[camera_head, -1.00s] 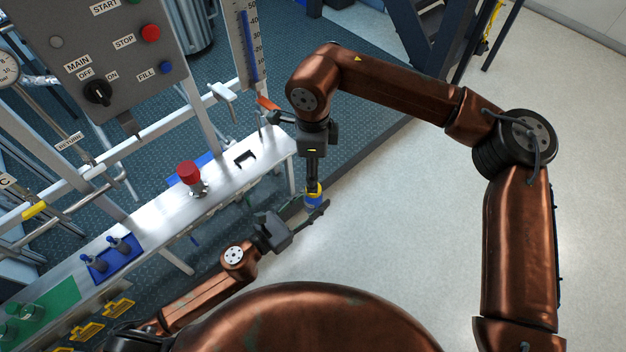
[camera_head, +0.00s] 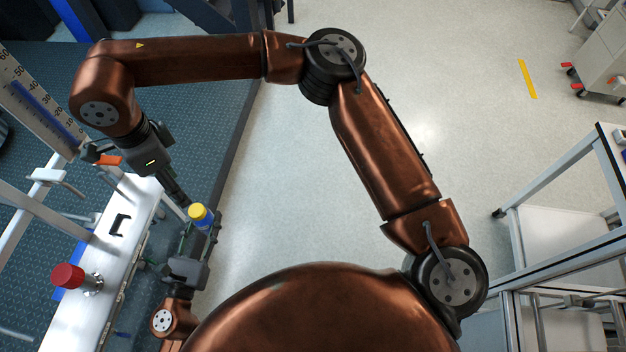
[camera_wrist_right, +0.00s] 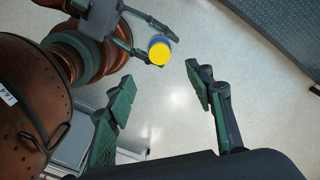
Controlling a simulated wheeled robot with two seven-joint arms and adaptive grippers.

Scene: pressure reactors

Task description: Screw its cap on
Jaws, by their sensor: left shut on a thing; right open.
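A small blue container (camera_head: 207,226) with a yellow cap (camera_head: 198,212) on top is held in my left gripper (camera_head: 202,235), in the head view. In the right wrist view the yellow cap (camera_wrist_right: 160,54) shows as a round top with a blue rim, between the left gripper's fingers (camera_wrist_right: 150,48). The cap sits on the container; how tight it is I cannot tell. My right gripper (camera_head: 184,201) is just up and left of the cap in the head view. Its fingers (camera_wrist_right: 160,76) are spread and empty in the right wrist view, with the cap beyond their tips.
A white bench (camera_head: 110,255) with a red-topped knob or valve (camera_head: 68,276) stands at left. A gauge scale (camera_head: 40,105) and pipes rise behind it. A metal-framed table (camera_head: 560,180) stands at right. The floor between is clear.

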